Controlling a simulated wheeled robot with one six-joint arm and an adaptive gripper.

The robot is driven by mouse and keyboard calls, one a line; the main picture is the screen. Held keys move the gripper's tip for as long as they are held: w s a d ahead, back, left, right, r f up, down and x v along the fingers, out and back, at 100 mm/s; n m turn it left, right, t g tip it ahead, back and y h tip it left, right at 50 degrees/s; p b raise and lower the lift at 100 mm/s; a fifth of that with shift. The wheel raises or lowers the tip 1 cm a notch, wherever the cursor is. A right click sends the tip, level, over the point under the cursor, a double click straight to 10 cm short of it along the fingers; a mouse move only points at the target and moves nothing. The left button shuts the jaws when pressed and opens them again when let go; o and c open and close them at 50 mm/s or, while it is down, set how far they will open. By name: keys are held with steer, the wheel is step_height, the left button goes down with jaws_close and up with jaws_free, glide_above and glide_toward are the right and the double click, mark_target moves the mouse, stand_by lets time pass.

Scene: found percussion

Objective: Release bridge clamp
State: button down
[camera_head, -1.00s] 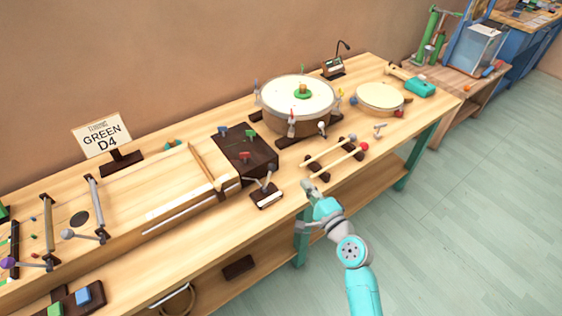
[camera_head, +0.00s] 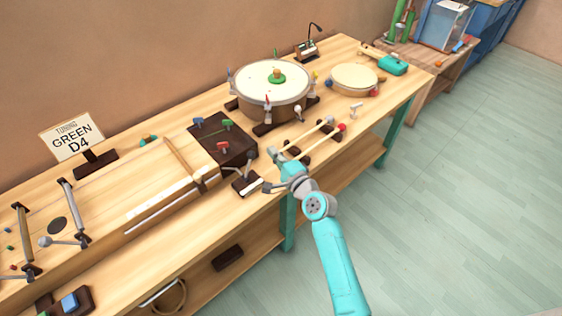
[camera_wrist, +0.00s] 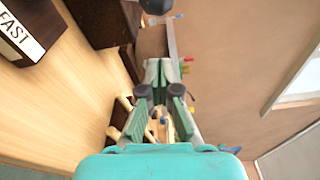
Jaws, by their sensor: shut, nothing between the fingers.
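My gripper (camera_head: 277,156) is shut and empty. It is above the front edge of the bench, just right of a small dark block with a white label (camera_head: 247,184). Its closed fingertips show in the wrist view (camera_wrist: 159,70). The long wooden string box (camera_head: 150,200) lies to the left. A raised wooden bridge bar (camera_head: 185,160) crosses it near its right end. Farther left are upright grey bars (camera_head: 72,210) and a grey ball-ended lever (camera_head: 55,241). I cannot tell from the frames which part is the bridge clamp. My gripper touches none of these.
Mallets (camera_head: 305,138) on dark rests are beside my gripper. A drum (camera_head: 272,88) and a tambourine-like disc (camera_head: 354,79) stand behind. A "GREEN D4" sign (camera_head: 72,138) is at back left. The floor right of the bench is clear.

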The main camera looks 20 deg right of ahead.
mark_target(253, 155)
steer(key=shift+w+a+r, duration=0.15)
steer(key=shift+a, duration=0.85)
steer(key=shift+w+a+r, duration=0.1)
steer(key=shift+a+r, duration=0.05)
steer(key=shift+a, duration=0.8)
steer(key=shift+a, duration=0.15)
steer(key=a+n, duration=0.1)
steer(key=a+r+n, duration=0.1)
steer(key=shift+s+n, duration=0.3)
steer(key=shift+s, duration=0.05)
steer(key=shift+s+a+r+n+t+y, duration=0.15)
steer(key=shift+s+a+n, duration=0.1)
steer(key=shift+a+n, duration=0.5)
steer(key=shift+s+a+n+t+y, duration=0.1)
steer(key=shift+s+a+n, duration=0.2)
steer(key=shift+a+n, duration=0.5)
steer(key=shift+s+a+r+n+t+y, duration=0.15)
steer(key=shift+s+a+n, duration=0.1)
steer(key=shift+a+n, duration=0.5)
